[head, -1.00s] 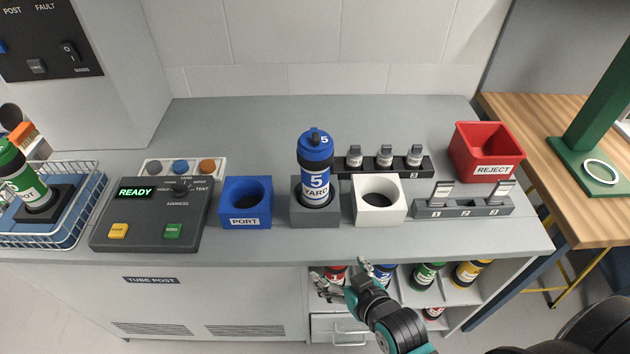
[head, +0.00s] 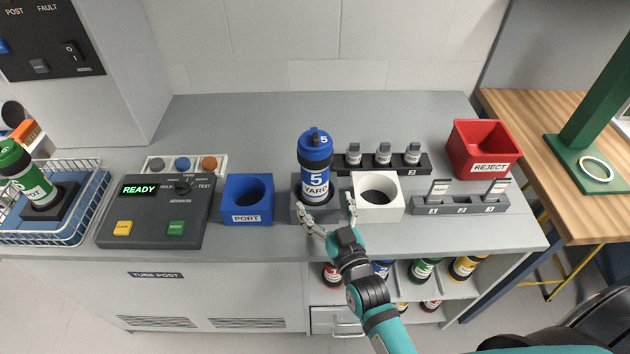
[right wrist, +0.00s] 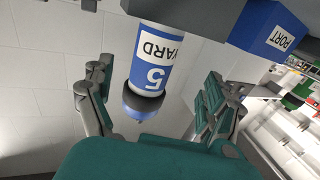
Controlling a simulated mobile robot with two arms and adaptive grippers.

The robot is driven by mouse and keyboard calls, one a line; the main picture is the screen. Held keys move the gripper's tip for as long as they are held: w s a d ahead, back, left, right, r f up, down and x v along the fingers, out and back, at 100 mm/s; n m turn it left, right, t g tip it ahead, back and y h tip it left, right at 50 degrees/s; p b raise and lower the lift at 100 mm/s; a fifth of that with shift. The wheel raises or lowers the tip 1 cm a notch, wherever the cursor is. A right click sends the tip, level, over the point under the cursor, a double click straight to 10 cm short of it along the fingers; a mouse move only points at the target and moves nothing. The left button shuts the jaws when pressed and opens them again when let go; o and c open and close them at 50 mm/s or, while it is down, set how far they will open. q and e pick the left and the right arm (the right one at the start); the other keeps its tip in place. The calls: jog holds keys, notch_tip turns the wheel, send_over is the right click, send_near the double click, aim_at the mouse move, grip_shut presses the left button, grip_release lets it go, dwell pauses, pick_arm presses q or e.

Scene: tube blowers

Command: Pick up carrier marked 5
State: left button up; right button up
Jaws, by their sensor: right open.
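The carrier marked 5 (head: 316,168) is a blue and white tube with a blue cap, lettered YARD. It stands upright in a grey holder (head: 316,214) on the counter. My right gripper (head: 326,204) is open just in front of the carrier and its holder, one finger on each side. In the right wrist view the carrier (right wrist: 157,62) appears upside down, beyond and between the spread fingers (right wrist: 160,95), with a gap around it. The left gripper does not show.
A blue PORT block (head: 247,214) stands left of the holder and a white block (head: 378,209) right of it. Behind is a dark rack (head: 424,165) of small vials. A red REJECT bin (head: 484,148) and a grey slotted rack (head: 462,206) stand at right. A READY panel (head: 150,229) is at left.

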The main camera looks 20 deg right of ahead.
aim_at(318, 187)
jog(key=w, duration=0.4)
jog(key=shift+w+p, duration=0.1)
jog(key=shift+p, duration=0.3)
jog(key=shift+w+r, duration=0.15)
jog(key=shift+w, duration=0.15)
jog(key=w+p, duration=0.1)
jog(key=w, duration=0.1)
jog(key=w+p, duration=0.1)
jog(key=w, duration=0.1)
jog(key=shift+w+d, duration=0.2)
jog(key=shift+w, duration=0.15)
jog(key=shift+s+r, duration=0.1)
jog(key=shift+s, duration=0.05)
jog(key=shift+c, duration=1)
jog(key=c, duration=1.3)
